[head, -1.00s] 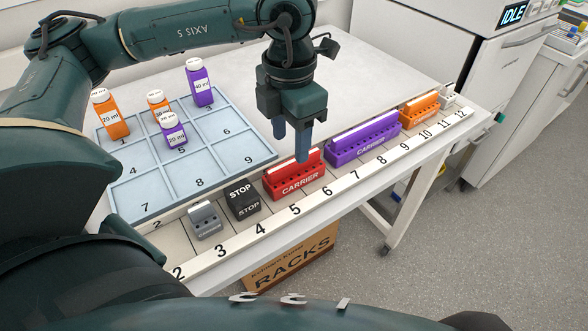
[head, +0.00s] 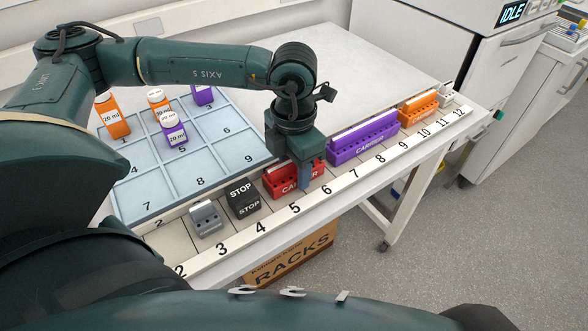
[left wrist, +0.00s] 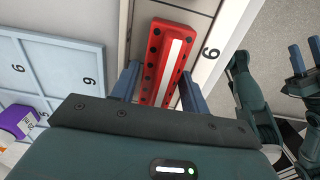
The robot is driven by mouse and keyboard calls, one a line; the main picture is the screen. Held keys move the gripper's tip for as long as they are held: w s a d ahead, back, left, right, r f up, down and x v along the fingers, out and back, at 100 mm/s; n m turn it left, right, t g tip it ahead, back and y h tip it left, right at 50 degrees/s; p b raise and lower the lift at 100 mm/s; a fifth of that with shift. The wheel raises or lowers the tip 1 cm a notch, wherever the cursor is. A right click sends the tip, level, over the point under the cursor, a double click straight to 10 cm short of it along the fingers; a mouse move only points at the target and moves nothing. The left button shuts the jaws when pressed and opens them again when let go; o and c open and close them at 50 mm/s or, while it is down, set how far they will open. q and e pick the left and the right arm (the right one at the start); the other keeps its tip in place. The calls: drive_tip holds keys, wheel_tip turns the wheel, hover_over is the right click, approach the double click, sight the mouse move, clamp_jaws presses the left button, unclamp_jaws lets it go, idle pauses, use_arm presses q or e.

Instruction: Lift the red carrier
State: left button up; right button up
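The red carrier (head: 277,183) stands on the numbered rail near number 5. My left gripper (head: 305,178) is over it, pointing down, and one blue finger covers part of its front label. In the left wrist view the carrier (left wrist: 157,62) has dark holes and a white strip, and it lies between the two fingers of my left gripper (left wrist: 158,75). These fingers are apart, one on each side of it; whether they touch it I cannot tell. My right gripper (left wrist: 305,60) shows at the right of the left wrist view, fingers apart and empty.
On the rail, a black STOP block (head: 243,200) and a grey block (head: 206,219) stand left of the red carrier. A purple carrier (head: 363,139) and an orange carrier (head: 418,108) stand to its right. Behind is a blue-grey tray (head: 226,163) with bottles.

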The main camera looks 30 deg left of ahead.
use_arm(q)
drive_tip(key=c, duration=0.7)
